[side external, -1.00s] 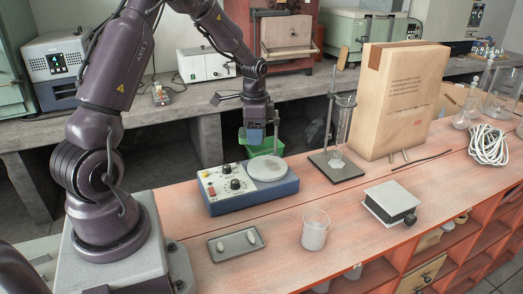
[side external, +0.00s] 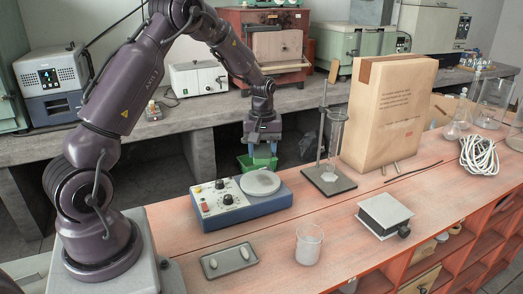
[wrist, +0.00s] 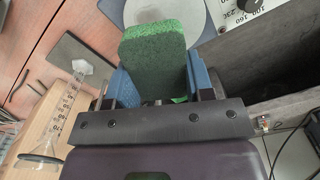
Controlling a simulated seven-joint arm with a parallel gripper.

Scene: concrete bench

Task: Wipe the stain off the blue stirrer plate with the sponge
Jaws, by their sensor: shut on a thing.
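The blue stirrer plate (side external: 244,207) sits on the bench with its knobs on the left and a round pale top (side external: 262,183) on the right. My gripper (side external: 262,150) is above and behind the round top, pointing down. In the wrist view my gripper (wrist: 160,82) is shut on a dark green sponge (wrist: 153,52), held between its blue fingers. The round top (wrist: 196,14) shows partly behind the sponge there, with a greyish patch that may be the stain.
A stand with a glass cylinder (side external: 335,135) and a tall paper bag (side external: 388,115) stand to the right. A tray (side external: 230,260), beaker (side external: 308,246) and small jack (side external: 385,213) are in front. Bench between them is clear.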

